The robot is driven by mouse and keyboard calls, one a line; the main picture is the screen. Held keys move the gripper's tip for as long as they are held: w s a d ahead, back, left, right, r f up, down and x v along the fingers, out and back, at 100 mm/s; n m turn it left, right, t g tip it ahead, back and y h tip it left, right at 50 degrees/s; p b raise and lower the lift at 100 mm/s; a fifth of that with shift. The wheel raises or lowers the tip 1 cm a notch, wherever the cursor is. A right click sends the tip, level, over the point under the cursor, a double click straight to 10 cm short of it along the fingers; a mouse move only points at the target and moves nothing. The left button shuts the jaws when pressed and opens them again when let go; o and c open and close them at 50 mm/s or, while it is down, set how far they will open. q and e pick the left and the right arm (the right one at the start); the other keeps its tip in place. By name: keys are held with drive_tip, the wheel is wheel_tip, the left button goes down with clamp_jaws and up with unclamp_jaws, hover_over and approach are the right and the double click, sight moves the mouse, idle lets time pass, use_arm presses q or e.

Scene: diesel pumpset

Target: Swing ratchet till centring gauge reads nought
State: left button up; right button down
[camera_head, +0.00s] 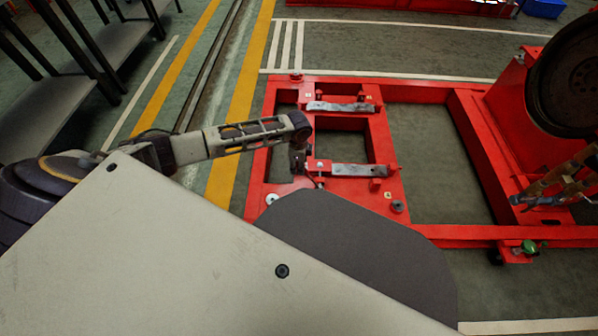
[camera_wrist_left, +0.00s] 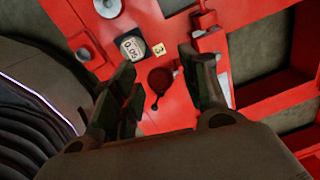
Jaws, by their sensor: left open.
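The centring gauge (camera_wrist_left: 131,47) is a small round dial with a light digital face on the red frame in the left wrist view. Its tilted digits look like 0.05, but are small. To its right is a dark red round head with a short black lever, which looks like the ratchet (camera_wrist_left: 161,79). My left gripper (camera_wrist_left: 160,66) is open, with one finger on each side of the ratchet and nothing held. In the head view my left gripper (camera_head: 299,160) is over the left part of the red frame; ratchet and gauge cannot be made out there. My right gripper is not in view.
The red base frame (camera_head: 425,90) has open bays and two metal mounting bars (camera_head: 342,107). Dark shelving (camera_head: 105,50) stands at the upper left.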

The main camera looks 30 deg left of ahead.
sight(311, 178)
use_arm(q)
drive_tip(key=shift+w+f+b, duration=0.2)
drive_tip(key=shift+f+b, duration=0.9)
drive_tip(key=shift+f, duration=1.4)
clamp_jaws()
